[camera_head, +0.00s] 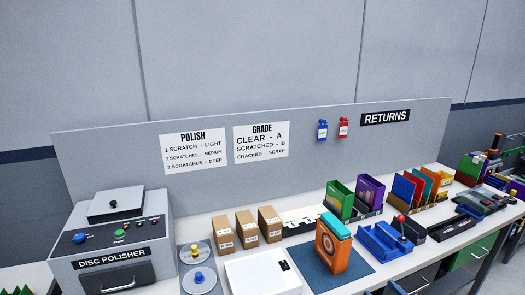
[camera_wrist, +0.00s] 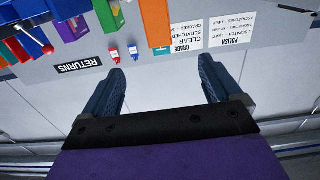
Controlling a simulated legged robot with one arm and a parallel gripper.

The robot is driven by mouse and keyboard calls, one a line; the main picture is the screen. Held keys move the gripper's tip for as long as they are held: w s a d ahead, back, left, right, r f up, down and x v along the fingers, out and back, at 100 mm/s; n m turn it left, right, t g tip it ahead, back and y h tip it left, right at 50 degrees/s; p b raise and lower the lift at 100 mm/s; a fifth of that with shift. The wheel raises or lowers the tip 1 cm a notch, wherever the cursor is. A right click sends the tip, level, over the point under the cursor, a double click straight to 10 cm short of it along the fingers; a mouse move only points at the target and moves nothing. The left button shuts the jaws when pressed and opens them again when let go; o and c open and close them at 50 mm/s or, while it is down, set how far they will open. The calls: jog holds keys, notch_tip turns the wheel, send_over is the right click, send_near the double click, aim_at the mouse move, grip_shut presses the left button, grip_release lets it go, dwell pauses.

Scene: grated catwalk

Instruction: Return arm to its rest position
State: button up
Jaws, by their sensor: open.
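My gripper (camera_wrist: 161,66) shows in the wrist view, which is upside down. Its two dark blue fingers are spread wide apart, with nothing between them but the grey back panel (camera_wrist: 160,88). An orange case (camera_wrist: 158,22) shows above and beyond the fingers in that view, apart from them. In the head view my arm and gripper are not seen. There the orange case (camera_head: 331,250), with a round disc picture on its front and a teal top, stands upright on a dark blue mat (camera_head: 305,262).
A white bench runs along the panel (camera_head: 330,150). It bears a disc polisher (camera_head: 112,240), several cardboard boxes (camera_head: 247,229), a white box (camera_head: 262,275), racks of coloured cases (camera_head: 415,187) and a blue tray (camera_head: 384,241). The air before the panel looks clear.

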jog(key=w+a+r+g+h, duration=0.2)
jog(key=a+r+g+h, duration=0.2)
jog(key=r+g+h, duration=0.15)
jog(key=s+a+r+m+g+h, duration=0.1)
jog(key=s+a+r+g+h, duration=0.2)
jog(key=s, duration=0.4)
jog(key=s+a+r+m+g, duration=0.1)
jog(key=s+a, duration=0.4)
jog(key=s, duration=0.6)
jog(key=s+a+r+m+g+y, duration=0.1)
jog(key=s+a+r+g, duration=0.3)
jog(key=s, duration=0.8)
jog(key=s+a+r+m+g+y, duration=0.1)
jog(key=s+a+g, duration=0.4)
jog(key=s, duration=0.6)
jog(key=shift+s+a+r, duration=0.3)
jog(key=shift+a+r, duration=0.5)
jog(key=shift+a, duration=0.2)
